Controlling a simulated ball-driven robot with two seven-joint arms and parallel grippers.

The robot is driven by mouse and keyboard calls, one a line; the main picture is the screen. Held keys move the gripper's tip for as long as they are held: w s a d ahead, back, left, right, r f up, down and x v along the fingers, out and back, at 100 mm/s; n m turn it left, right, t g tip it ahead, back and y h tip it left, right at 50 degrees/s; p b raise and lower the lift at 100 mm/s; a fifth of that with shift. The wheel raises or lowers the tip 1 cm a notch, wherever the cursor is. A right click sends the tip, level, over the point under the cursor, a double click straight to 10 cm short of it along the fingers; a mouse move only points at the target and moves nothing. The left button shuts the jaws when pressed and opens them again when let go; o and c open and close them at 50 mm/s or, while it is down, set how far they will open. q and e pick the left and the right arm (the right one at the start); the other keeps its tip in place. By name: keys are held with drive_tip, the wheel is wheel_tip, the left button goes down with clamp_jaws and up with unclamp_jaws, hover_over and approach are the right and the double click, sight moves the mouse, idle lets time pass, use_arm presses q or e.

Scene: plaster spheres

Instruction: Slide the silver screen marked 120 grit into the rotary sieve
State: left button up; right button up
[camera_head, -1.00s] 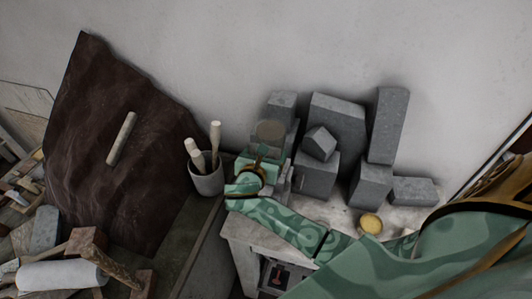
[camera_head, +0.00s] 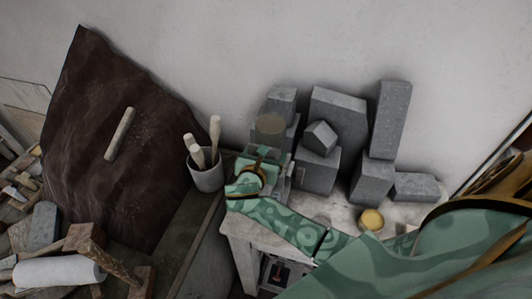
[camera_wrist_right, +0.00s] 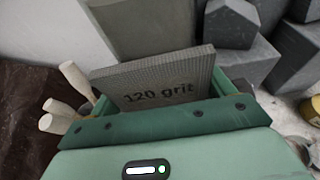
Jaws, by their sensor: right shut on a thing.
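The silver screen marked 120 grit (camera_wrist_right: 160,82) is a thin grey plate, and its lettering faces the right wrist camera. My right gripper (camera_wrist_right: 162,92) is shut on it, with a finger at each side of the plate. In the head view my right gripper (camera_head: 264,156) is over the left end of the pale bench, and the screen is hard to make out there. My left gripper is out of view.
Grey plaster blocks (camera_head: 338,113) stand behind and right of my gripper, close by. A cup of pale-handled tools (camera_head: 206,178) is just left. A yellow round lid (camera_head: 371,219) lies on the bench (camera_head: 318,208).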

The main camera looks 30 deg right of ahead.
drive_tip(key=shift+f+b, duration=0.55)
drive_tip(key=shift+f, duration=0.3)
drive_tip(key=o, duration=1.2)
drive_tip(key=shift+a, duration=0.1)
drive_tip(key=shift+f, duration=0.1)
drive_tip(key=r+p, duration=0.2)
drive_tip(key=p, duration=0.1)
drive_tip(key=shift+d+r, duration=0.2)
drive_tip(key=shift+r, duration=0.1)
drive_tip(key=shift+a+r, duration=0.1)
drive_tip(key=shift+r, duration=0.7)
